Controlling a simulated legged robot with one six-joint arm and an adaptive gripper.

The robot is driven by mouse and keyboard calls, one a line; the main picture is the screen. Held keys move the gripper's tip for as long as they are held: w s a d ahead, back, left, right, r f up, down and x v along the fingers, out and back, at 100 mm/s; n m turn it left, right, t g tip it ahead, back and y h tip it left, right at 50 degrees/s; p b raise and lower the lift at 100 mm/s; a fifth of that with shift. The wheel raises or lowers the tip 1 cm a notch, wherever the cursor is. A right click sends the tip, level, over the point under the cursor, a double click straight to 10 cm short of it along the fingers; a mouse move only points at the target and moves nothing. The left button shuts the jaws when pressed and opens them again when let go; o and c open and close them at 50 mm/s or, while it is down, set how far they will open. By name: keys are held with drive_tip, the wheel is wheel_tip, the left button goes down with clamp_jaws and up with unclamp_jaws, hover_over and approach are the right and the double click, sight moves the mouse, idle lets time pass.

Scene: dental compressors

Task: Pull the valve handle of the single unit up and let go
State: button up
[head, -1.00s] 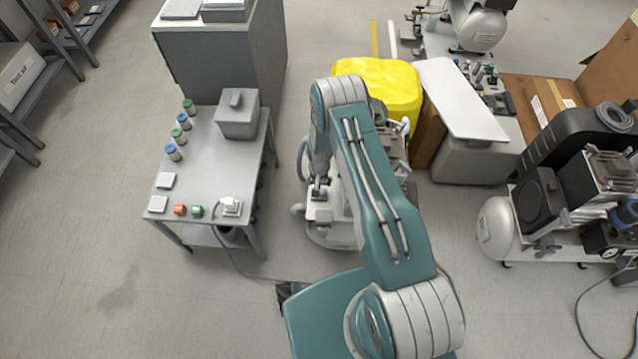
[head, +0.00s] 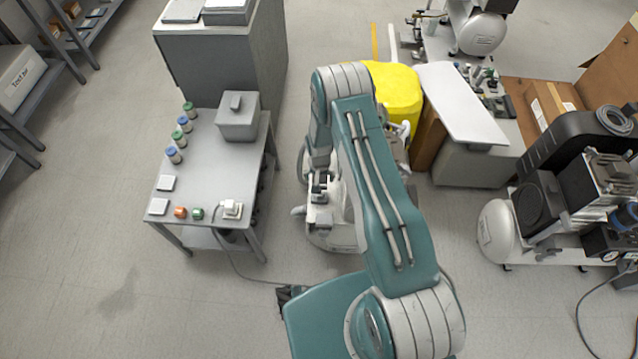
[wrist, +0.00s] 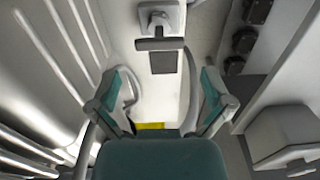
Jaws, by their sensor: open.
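The single unit (head: 333,236) stands on the floor in the middle of the head view, with a pale base; my arm covers much of it. In the wrist view, a grey T-shaped handle (wrist: 158,44), which looks like the valve handle, sits on a pale fitting above a white panel. My gripper (wrist: 165,88) is open, its two teal and grey fingers spread wide below the handle in the picture. The handle is not between the fingers, and I see no contact. The exact gap in depth is unclear.
A grey table (head: 215,165) with jars, a box and small blocks stands left of the unit. A yellow-covered object (head: 398,92) and a cabinet with a white top (head: 460,103) are behind and right. Another compressor (head: 497,232) stands at right.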

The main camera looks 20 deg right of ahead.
wheel_tip(320, 180, up, 8)
idle(0.7)
